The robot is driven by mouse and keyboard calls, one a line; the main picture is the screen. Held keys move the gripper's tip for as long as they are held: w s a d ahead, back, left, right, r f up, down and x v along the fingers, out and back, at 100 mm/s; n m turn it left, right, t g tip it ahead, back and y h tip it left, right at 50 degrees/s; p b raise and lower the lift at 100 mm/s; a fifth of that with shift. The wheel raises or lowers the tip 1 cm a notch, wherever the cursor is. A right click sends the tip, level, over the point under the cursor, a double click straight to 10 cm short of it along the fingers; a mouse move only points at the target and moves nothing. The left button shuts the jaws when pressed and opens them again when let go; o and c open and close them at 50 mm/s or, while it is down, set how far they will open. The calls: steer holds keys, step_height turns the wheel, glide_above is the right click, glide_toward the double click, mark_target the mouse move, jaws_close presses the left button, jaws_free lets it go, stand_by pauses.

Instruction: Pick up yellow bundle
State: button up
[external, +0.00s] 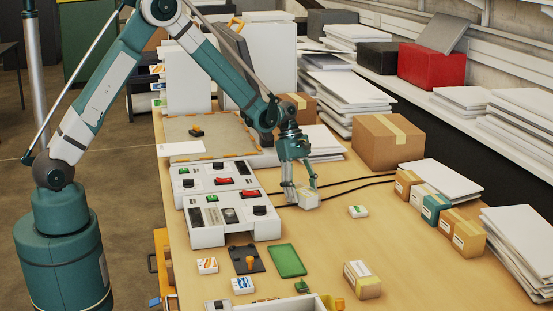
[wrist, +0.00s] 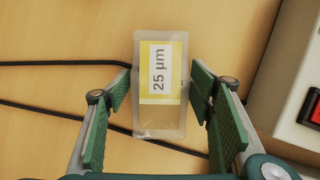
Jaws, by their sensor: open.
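The yellow bundle (wrist: 153,121) is a clear-wrapped pale block with a yellow band and a white label reading "25 µm". It lies on the wooden table, and in the external view the bundle (external: 308,201) is at the right of the white control box. My gripper (wrist: 160,88) is open, with one green-padded finger on each side of the bundle. The fingertips are very close to its sides; I cannot tell if they touch. In the external view my gripper (external: 303,190) points down over the bundle, hiding part of it.
The white control box (external: 232,212) with red buttons stands close at left. Dark cables (external: 355,186) run across the table by the bundle. A small white pack (external: 358,211), a green tray (external: 287,261) and cardboard boxes (external: 390,143) are around. Table to the right is partly clear.

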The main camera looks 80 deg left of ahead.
mark_target(303, 190)
steer(key=shift+c, duration=0.7)
steer(key=c, duration=1)
steer(key=shift+r+p, duration=0.2)
steer(key=shift+p, duration=0.15)
steer(key=shift+r, duration=0.15)
step_height(303, 190, up, 10)
steer(key=shift+f, duration=0.1)
